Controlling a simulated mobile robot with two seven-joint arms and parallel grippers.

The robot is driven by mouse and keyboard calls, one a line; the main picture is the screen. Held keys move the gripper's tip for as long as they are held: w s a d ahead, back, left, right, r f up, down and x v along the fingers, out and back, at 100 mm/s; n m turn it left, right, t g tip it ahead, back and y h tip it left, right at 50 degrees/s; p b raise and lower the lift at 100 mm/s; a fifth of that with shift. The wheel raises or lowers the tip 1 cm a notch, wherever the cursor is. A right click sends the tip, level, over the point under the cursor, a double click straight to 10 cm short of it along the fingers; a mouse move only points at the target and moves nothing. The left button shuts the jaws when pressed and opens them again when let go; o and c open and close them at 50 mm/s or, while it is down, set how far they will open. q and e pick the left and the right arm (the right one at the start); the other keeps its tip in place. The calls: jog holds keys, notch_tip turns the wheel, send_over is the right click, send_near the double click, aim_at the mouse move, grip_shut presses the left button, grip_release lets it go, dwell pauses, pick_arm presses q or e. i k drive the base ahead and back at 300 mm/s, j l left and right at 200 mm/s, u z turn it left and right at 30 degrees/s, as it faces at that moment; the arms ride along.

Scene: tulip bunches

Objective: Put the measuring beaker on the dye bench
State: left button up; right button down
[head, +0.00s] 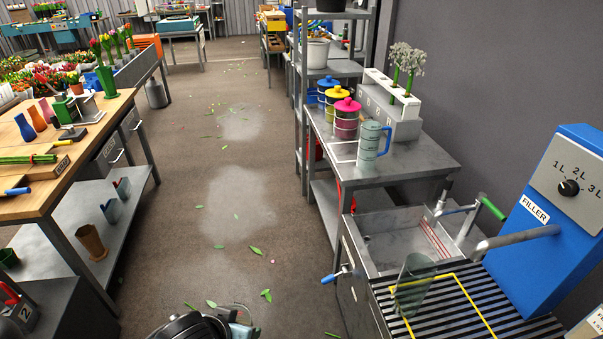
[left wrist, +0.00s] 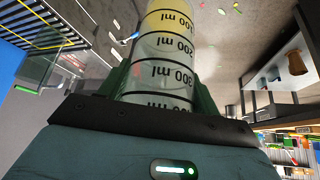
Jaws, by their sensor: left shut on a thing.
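The measuring beaker (left wrist: 172,50) is clear with black ml marks and a yellow band. It shows close up in the left wrist view, its numbers upside down. My left gripper (left wrist: 160,88) is shut on it, with a dark green finger on each side. In the head view only part of my left arm shows at the bottom edge, and I cannot make out the beaker clearly there. What seems to be the dye bench (head: 425,160) is the grey metal table at right. My right gripper is not in view.
In front of the bench are a sink (head: 395,245) and a black slatted rack with a clear vase (head: 413,285) under the blue filler (head: 560,220). White flowers stand in a block (head: 392,105) at the bench's back. Wooden worktable (head: 85,140) at left; the aisle floor is open, with scattered leaves.

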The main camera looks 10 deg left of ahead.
aim_at(349, 152)
jog(key=j+u, duration=0.15)
jog(key=u, duration=0.25)
jog(key=i+u, duration=0.15)
jog(key=u, duration=0.25)
jog(key=i+j+u, duration=0.1)
jog(key=u, duration=0.25)
jog(key=i+j+u, duration=0.1)
jog(key=i, duration=0.25)
jog(key=i+j+u, duration=0.15)
jog(key=i, duration=0.15)
jog(key=i+l+z, duration=0.1)
jog(key=i+z, duration=0.25)
jog(key=i, duration=0.15)
jog(key=i+z, duration=0.35)
jog(key=i, duration=0.15)
jog(key=i+z, duration=0.2)
jog(key=z, duration=0.25)
jog(key=i+z, duration=0.15)
jog(key=z, duration=0.25)
jog(key=i+j+z, duration=0.15)
jog(key=z, duration=0.3)
jog(key=i+j+z, duration=0.2)
jog(key=z, duration=0.2)
jog(key=i+j+z, duration=0.1)
jog(key=z, duration=0.35)
jog(key=j, duration=0.1)
